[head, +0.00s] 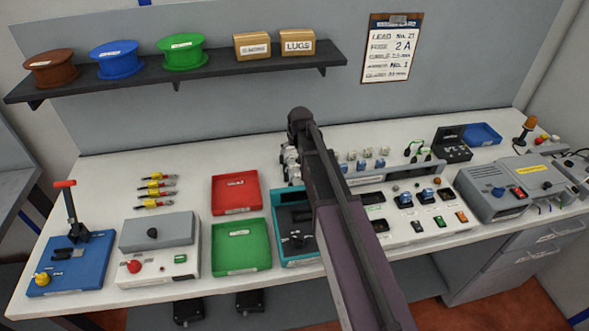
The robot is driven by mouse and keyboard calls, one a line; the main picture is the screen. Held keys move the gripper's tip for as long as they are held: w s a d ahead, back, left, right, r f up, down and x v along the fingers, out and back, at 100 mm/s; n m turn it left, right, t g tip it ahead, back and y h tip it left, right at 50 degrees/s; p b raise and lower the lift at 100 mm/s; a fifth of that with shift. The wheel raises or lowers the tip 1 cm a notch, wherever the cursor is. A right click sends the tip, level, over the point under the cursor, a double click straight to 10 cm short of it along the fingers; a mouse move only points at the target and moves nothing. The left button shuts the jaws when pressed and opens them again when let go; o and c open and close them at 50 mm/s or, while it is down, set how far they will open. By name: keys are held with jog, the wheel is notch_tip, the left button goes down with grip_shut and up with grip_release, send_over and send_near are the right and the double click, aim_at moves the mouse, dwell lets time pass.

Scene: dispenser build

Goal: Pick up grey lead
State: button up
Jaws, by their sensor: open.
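I cannot pick out a grey lead for sure in the head view. Small dark leads with green parts (416,151) stand at the back right. My arm crosses the middle of the picture. My gripper (291,176) shows only in part, at the left of the arm's far end, above the back of the teal tray (280,259). It is open; its fingertips are not clear, and I see nothing held.
A red tray (235,209) and green tray (241,262) stand left of the teal one. A blue lever press (68,279) and grey box (158,230) are farther left. A control panel (408,234) and grey machine (507,190) fill the right. A shelf (215,67) with spools hangs behind.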

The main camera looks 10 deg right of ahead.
aim_at(293, 155)
dwell(0.4)
jog(key=b+x, duration=0.3)
jog(key=shift+s+a+f, duration=0.1)
jog(key=shift+a+f, duration=0.05)
jog(key=shift+f, duration=0.15)
jog(key=shift+b+x, duration=0.9)
jog(key=shift+b, duration=0.05)
jog(key=shift+r, duration=0.1)
jog(key=c, duration=1.1)
jog(key=shift+r, duration=0.15)
notch_tip(293, 155, up, 10)
jog(key=p, duration=1)
